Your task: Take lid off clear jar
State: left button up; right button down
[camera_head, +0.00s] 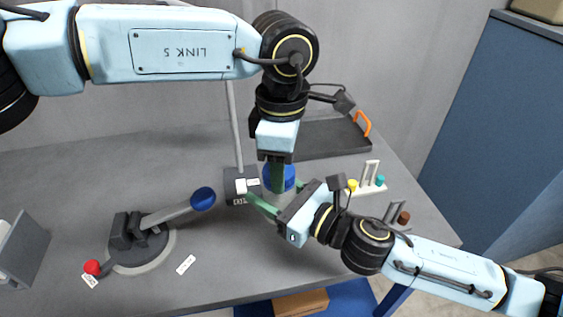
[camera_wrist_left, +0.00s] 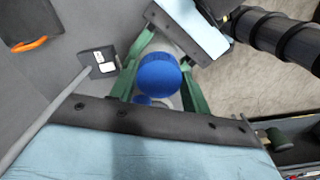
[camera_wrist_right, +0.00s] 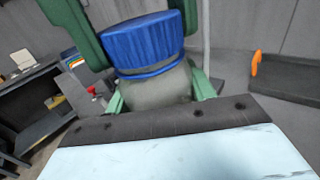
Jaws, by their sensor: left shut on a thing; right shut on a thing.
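The clear jar (camera_head: 272,196) stands upright on the grey bench, its body pale and cloudy in the right wrist view (camera_wrist_right: 157,88). Its blue lid (camera_head: 289,176) sits on top; the lid also shows in the left wrist view (camera_wrist_left: 158,74) and the right wrist view (camera_wrist_right: 143,42). My left gripper (camera_head: 278,182) reaches down from above and is shut on the lid, green fingers on either side. My right gripper (camera_head: 266,204) comes in from the right and is shut on the jar body below the lid. The fingers partly hide the jar.
A dark box with a pole (camera_head: 238,187) stands close left of the jar. A black tray (camera_head: 325,139) with an orange handle lies behind. A white rack (camera_head: 370,187) with yellow and teal pieces is at right. A blue-knobbed lever (camera_head: 170,214) is at left.

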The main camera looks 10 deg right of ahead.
pick_arm(q)
jog(key=n, duration=0.6)
jog(key=shift+w, duration=0.25)
pick_arm(e)
jog(key=shift+s+a, duration=0.1)
pick_arm(q)
jog(key=shift+r, duration=0.2)
jog(key=shift+r, duration=0.95)
jog(key=shift+s, duration=0.1)
